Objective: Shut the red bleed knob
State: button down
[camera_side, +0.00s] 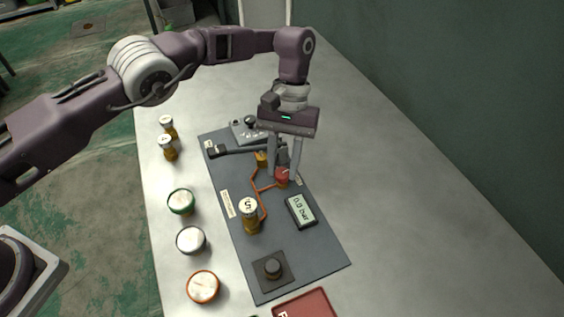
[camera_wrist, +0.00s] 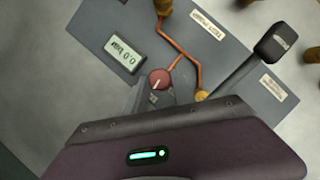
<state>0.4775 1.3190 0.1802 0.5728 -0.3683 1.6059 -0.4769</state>
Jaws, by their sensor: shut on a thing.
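The red bleed knob (camera_side: 282,178) sits on the dark grey panel (camera_side: 320,258), at an end of a copper pipe branch. In the wrist view the knob (camera_wrist: 159,79) shows a white pointer line running toward the lower left. My gripper (camera_side: 283,172) points down over the panel and is shut on the knob, with a finger on either side of it. The fingers partly hide the knob in the side view. The gripper body hides the lower part of the wrist view.
A digital gauge (camera_side: 301,210) reading about 0.0 bar lies close to the knob. Several jars and round tins, including a green one (camera_side: 181,201), line the left. The table's right is clear.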

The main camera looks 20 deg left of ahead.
jog(key=shift+m+y, duration=0.3)
jog(key=shift+m, duration=0.5)
jog(key=c, duration=1.1)
grip_release()
jog(key=shift+o, duration=0.2)
